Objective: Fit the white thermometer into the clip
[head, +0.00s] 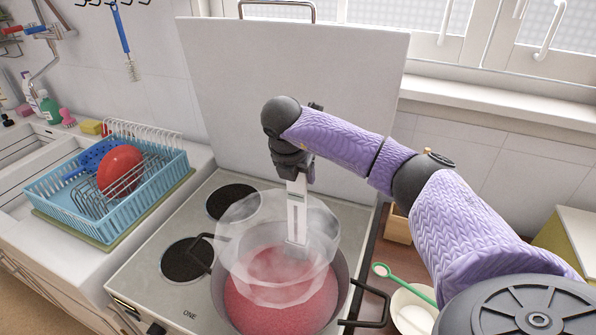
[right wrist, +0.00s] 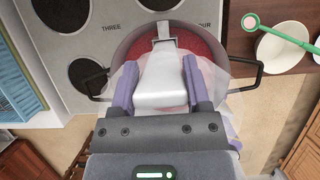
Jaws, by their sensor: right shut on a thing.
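My right gripper (head: 293,170) is above the back part of the pot (head: 343,275), shut on a white, flat, long thing, which looks like the thermometer (head: 297,205). The thermometer points down toward the pot, close to upright. In the right wrist view the thermometer (right wrist: 160,88) sits between the purple fingers of my right gripper (right wrist: 160,66). A small greyish piece, which looks like the clip (right wrist: 163,31), shows at its far end. Steam blurs the lower end, so I cannot tell whether the thermometer is seated in the clip. My left gripper is not in view.
The pot holds red, steaming contents and stands on the stove (head: 150,265), handles at its sides. A raised white lid panel (head: 290,80) stands behind. Right are a green spoon (head: 405,283) and a white bowl (head: 412,310). A blue dish rack (head: 110,205) is left.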

